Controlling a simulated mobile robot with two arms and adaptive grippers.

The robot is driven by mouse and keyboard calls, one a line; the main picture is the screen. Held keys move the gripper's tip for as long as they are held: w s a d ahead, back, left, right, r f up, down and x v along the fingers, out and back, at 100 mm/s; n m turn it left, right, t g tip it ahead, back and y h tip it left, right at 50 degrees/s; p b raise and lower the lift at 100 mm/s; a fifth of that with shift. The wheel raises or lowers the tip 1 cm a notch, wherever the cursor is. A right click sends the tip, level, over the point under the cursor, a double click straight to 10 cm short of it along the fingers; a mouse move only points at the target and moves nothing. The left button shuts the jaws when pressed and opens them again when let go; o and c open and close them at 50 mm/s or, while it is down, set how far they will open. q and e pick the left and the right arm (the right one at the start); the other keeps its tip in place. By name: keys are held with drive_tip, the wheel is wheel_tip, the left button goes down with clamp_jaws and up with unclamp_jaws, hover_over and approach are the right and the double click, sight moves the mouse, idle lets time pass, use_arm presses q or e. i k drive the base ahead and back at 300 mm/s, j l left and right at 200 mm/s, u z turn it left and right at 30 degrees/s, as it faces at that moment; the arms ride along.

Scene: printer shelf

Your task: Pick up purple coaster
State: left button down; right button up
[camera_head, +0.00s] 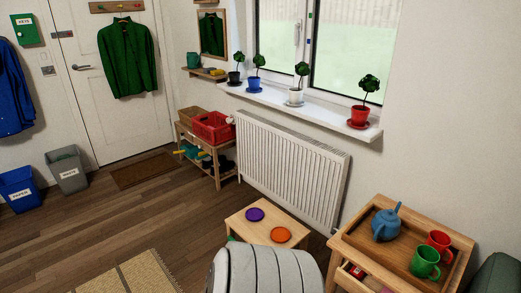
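The purple coaster (255,214) is a flat round disc. It lies on the small light-wood table (238,225) in the lower middle of the head view, near the table's back left side. An orange coaster (280,234) lies to its right and closer to me, apart from it. Nothing covers the purple coaster. The front part of the small table is hidden by a pale grey ribbed shape at the bottom of the view. Neither of my grippers is in view.
A white radiator (290,170) stands behind the small table. To the right, a wooden cabinet (345,245) bears a tray with a blue teapot (385,225), a red mug (439,243) and a green mug (425,262). The floor (185,230) left of the table is clear.

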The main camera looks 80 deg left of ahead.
sight(253, 214)
drive_tip(key=u, duration=2.8)
drive_tip(key=i+j+z, duration=0.1)
drive_tip(key=z, duration=1.1)
drive_tip(key=i+j+z, duration=0.1)
drive_tip(key=j+z, duration=0.25)
drive_tip(key=j, duration=0.3)
drive_tip(key=j+z, duration=0.35)
drive_tip(key=j, duration=0.3)
drive_tip(key=j+z, duration=0.35)
drive_tip(key=j, duration=0.3)
drive_tip(key=k+j+z, duration=0.2)
drive_tip(key=j+z, duration=0.2)
drive_tip(key=j, duration=0.25)
